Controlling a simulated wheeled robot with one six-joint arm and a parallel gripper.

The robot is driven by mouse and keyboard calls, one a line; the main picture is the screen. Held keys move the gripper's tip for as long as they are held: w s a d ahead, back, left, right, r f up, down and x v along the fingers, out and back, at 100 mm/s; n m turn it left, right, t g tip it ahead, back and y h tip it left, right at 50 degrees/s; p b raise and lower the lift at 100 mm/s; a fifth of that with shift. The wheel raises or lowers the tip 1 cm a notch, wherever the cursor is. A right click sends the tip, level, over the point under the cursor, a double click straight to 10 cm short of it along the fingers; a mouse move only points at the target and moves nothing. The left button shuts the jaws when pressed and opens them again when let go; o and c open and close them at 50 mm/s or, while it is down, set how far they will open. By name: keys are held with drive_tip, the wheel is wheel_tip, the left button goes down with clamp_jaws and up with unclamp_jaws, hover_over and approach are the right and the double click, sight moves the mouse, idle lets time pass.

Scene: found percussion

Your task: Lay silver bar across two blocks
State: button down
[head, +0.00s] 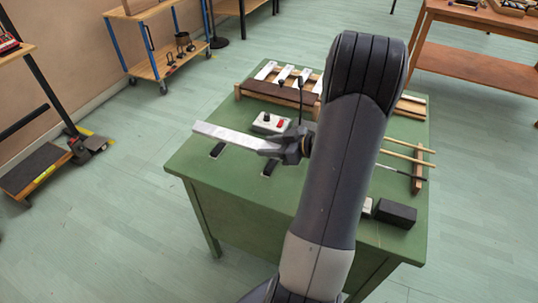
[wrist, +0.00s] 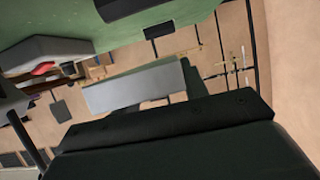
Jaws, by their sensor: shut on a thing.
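The silver bar (head: 228,135) is a flat, pale metal strip reaching left from my gripper (head: 278,147), which is shut on its right end. It also shows in the wrist view (wrist: 135,87). Two small dark blocks, a left one (head: 217,151) and a right one (head: 269,168), sit apart on the green table (head: 240,185) near its front left. In the head view the bar lies just beyond them and appears raised; its exact gap above the table is hard to tell. In the wrist view dark blocks show at the top (wrist: 158,30).
A white box with a red button (head: 270,122) stands behind the bar. A rack of pale metal bars (head: 285,80) is at the back. Wooden sticks on a stand (head: 415,165) and a black block (head: 395,212) lie right. My arm hides the table's middle.

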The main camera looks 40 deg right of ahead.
sight(270, 162)
drive_tip(key=shift+f, duration=1.65)
drive_tip(key=shift+f+b, duration=0.2)
drive_tip(key=shift+b, duration=0.15)
drive_tip(key=shift+f, duration=0.35)
drive_tip(key=c, duration=0.8)
unclamp_jaws()
drive_tip(key=shift+f, duration=0.1)
drive_tip(key=shift+r, duration=0.4)
drive_tip(key=p+v, duration=0.1)
drive_tip(key=v, duration=1.1)
drive_tip(key=shift+r, duration=0.15)
